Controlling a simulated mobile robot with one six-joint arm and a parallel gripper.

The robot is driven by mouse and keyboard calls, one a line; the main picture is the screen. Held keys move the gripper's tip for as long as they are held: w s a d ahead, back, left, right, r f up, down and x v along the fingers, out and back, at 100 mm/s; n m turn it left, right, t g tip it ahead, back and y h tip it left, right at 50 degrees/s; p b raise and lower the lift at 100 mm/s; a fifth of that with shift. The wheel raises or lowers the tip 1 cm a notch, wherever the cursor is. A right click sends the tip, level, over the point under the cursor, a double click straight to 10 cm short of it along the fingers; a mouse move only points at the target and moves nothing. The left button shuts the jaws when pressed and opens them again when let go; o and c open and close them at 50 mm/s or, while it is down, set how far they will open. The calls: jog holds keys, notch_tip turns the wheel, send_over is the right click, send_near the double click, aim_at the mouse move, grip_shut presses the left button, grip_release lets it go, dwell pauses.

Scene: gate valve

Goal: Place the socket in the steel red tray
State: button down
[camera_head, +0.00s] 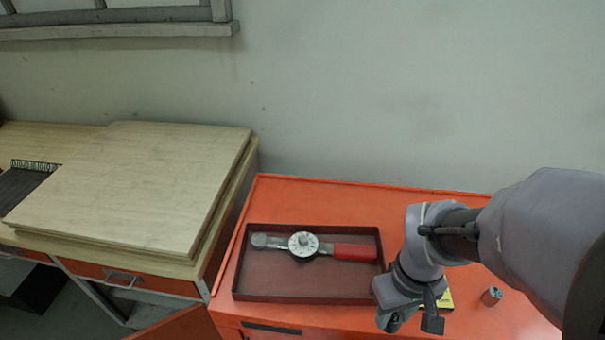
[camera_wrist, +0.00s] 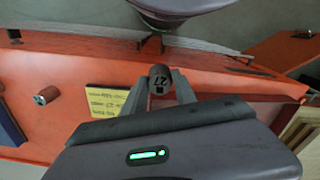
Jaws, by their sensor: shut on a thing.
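The steel red tray (camera_head: 262,286) lies on the orange cabinet top in the head view, with dark red low walls. A torque wrench with a round dial and red handle (camera_head: 302,245) lies in its far part; the near part is bare. My gripper (camera_head: 410,322) is just right of the tray's near right corner. In the wrist view, my gripper (camera_wrist: 160,88) is shut on a dark cylindrical socket (camera_wrist: 160,76) marked 27. The held socket is hidden in the head view.
Another small socket (camera_head: 491,296) stands on the cabinet top at right and shows in the wrist view (camera_wrist: 46,95). A yellow label or booklet (camera_head: 446,299) is partly behind my gripper. Wooden boards (camera_head: 140,180) lie on the bench at left.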

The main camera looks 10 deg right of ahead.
jog(key=w, duration=0.1)
jog(key=w+a+p, duration=0.1)
jog(key=w, duration=0.1)
jog(key=w+a, duration=0.1)
jog(key=w, duration=0.1)
jog(key=shift+a+f, duration=0.25)
jog(key=shift+f, duration=0.05)
jog(key=w+a, duration=0.1)
jog(key=w, duration=0.1)
jog(key=w+a, duration=0.2)
jog(key=w, duration=0.1)
jog(key=w+a+f, duration=0.1)
jog(key=w, duration=0.2)
jog(key=shift+w+a+b, duration=0.15)
jog(key=shift+a+b, duration=0.2)
jog(key=shift+a, duration=0.05)
jog(key=f, duration=0.1)
jog(key=f+b, duration=0.1)
jog(key=f, duration=0.1)
jog(key=shift+a, duration=0.2)
jog(key=shift+w+f+b, duration=0.15)
jog(key=shift+f+b, duration=0.15)
jog(key=shift+b, duration=0.05)
jog(key=shift+r, duration=0.15)
jog(key=c, duration=1)
grip_release()
jog(key=shift+f, duration=0.2)
jog(key=shift+c, duration=0.2)
jog(key=shift+o, duration=0.2)
